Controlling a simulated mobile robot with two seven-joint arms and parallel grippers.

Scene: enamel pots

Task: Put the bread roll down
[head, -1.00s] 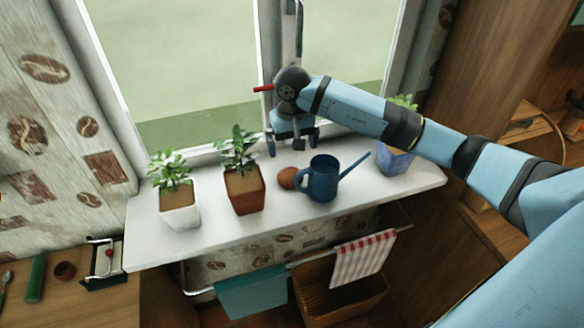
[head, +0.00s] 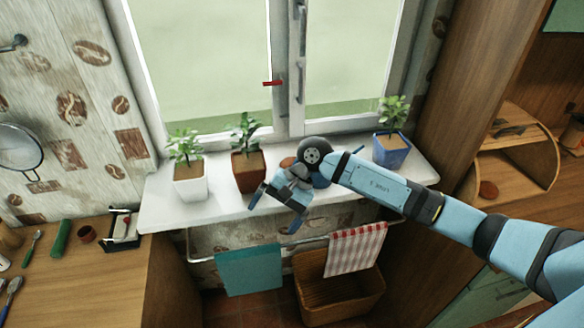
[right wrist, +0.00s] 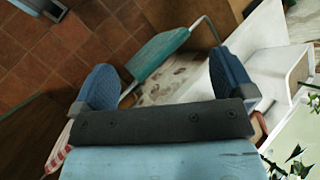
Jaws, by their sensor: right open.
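A round brown thing, which looks like the bread roll (head: 287,162), rests on the white windowsill (head: 225,207). Only its top shows behind my right gripper in the head view. My right gripper (head: 277,210) is open and empty, in front of the sill's front edge and pointing down toward the room. Its two spread blue fingers also show in the right wrist view (right wrist: 165,83), with nothing between them. The blue watering can (head: 321,181) is mostly hidden behind my right wrist. My left gripper is not in view.
A white pot (head: 190,186), a brown pot (head: 250,172) and a blue pot (head: 391,151) with plants stand on the sill. Below hang a teal towel (head: 249,270) and a striped towel (head: 356,247) above a basket (head: 340,295). A wooden counter (head: 105,275) is at left.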

